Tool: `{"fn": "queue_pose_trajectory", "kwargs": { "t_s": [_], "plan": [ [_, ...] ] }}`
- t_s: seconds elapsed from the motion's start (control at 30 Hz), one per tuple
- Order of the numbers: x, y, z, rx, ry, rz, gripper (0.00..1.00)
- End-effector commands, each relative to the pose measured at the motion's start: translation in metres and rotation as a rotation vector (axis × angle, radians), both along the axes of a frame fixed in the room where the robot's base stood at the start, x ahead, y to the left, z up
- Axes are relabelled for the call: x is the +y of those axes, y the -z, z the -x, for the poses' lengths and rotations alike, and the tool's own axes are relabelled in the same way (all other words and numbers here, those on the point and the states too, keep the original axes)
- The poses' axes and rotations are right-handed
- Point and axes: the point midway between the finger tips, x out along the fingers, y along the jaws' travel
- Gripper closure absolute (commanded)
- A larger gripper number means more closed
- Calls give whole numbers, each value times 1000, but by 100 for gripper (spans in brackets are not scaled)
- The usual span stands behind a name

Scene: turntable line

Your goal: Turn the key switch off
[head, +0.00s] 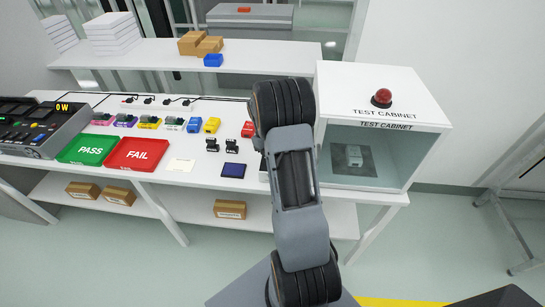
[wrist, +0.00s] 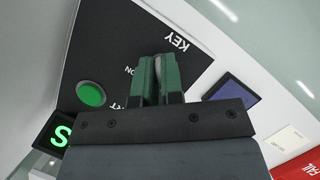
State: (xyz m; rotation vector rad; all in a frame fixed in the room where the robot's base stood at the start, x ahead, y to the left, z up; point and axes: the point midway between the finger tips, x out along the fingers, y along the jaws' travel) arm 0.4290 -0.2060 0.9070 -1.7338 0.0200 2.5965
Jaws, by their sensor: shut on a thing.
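A black control panel (wrist: 112,38) fills the upper left of the wrist view. It bears the white word KEY (wrist: 178,42), the word ON, a START label partly covered, and a round green button (wrist: 91,93). My gripper (wrist: 161,78) has green fingers closed over the key switch beside the KEY label. A thin pale strip of what looks like the key (wrist: 158,64) shows between the fingertips. The fingers hide the rest, so the key's angle cannot be told. In the head view my own arm covers the gripper and the switch.
A display with a green S (wrist: 60,132) is at the wrist view's lower left. In the head view, the test cabinet (head: 428,125) with a red lamp (head: 381,97) stands right of my arm. Green PASS (head: 87,150) and red FAIL (head: 136,154) trays lie left, with a blue pad (head: 233,170) nearer.

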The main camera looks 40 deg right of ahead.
Motion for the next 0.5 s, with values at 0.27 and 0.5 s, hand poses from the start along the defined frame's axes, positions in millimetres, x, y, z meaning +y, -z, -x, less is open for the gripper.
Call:
{"fn": "queue_pose_trajectory", "kwargs": {
  "t_s": [0.27,0.5],
  "plan": [
    [0,0,-1,-3,1,1,68],
    [0,0,0,-2,1,0,67]
  ]
}}
